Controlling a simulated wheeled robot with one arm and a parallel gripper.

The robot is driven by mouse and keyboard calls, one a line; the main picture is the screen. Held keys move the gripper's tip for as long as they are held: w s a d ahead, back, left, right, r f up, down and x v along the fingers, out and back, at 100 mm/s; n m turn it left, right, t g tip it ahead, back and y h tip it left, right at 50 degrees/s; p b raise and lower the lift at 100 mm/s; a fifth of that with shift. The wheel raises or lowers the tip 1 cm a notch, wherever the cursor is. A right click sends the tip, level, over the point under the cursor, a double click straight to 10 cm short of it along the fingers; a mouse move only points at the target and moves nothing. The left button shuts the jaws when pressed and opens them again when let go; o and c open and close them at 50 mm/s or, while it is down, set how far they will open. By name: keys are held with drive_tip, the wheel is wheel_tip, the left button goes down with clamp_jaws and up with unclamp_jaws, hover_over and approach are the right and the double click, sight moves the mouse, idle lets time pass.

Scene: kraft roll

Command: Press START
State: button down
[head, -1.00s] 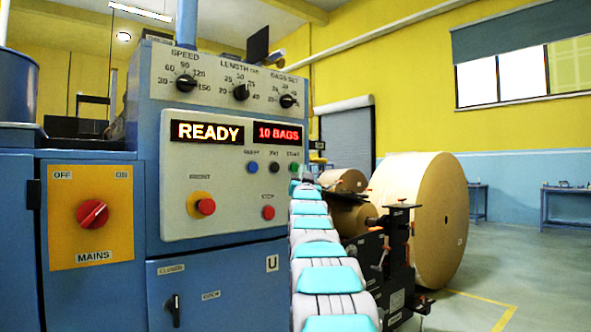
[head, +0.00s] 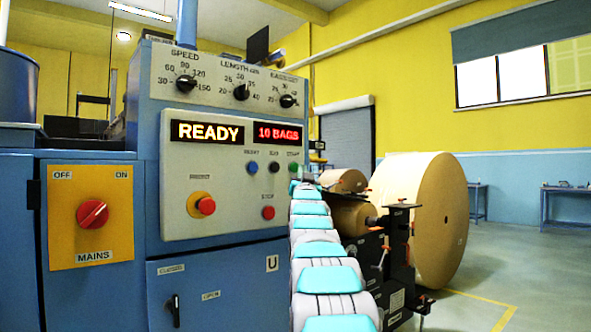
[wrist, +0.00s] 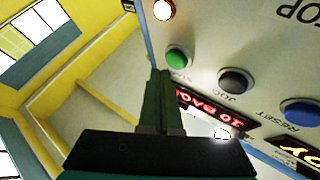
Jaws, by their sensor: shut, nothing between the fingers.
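The green START button (head: 293,168) is at the right end of the upper button row on the grey control panel. It also shows in the wrist view (wrist: 177,57), with its label partly hidden behind my fingers. My gripper (wrist: 160,74) is shut and empty, its fingertips beside and just below the button in that picture. I cannot tell how far they are from the panel. In the head view my gripper is small and mostly hidden at the far end of my arm, just below START. The panel displays read READY (head: 207,132) and 10 BAGS (head: 278,133).
Black JOG (wrist: 235,80) and blue RESET (wrist: 301,112) buttons sit beside START. A red STOP button (head: 268,212) and a red mushroom button (head: 206,206) are lower on the panel. A large kraft roll (head: 420,220) stands to the right, behind a dark machine frame (head: 398,240).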

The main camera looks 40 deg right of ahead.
drive_tip(key=shift+w, duration=0.45)
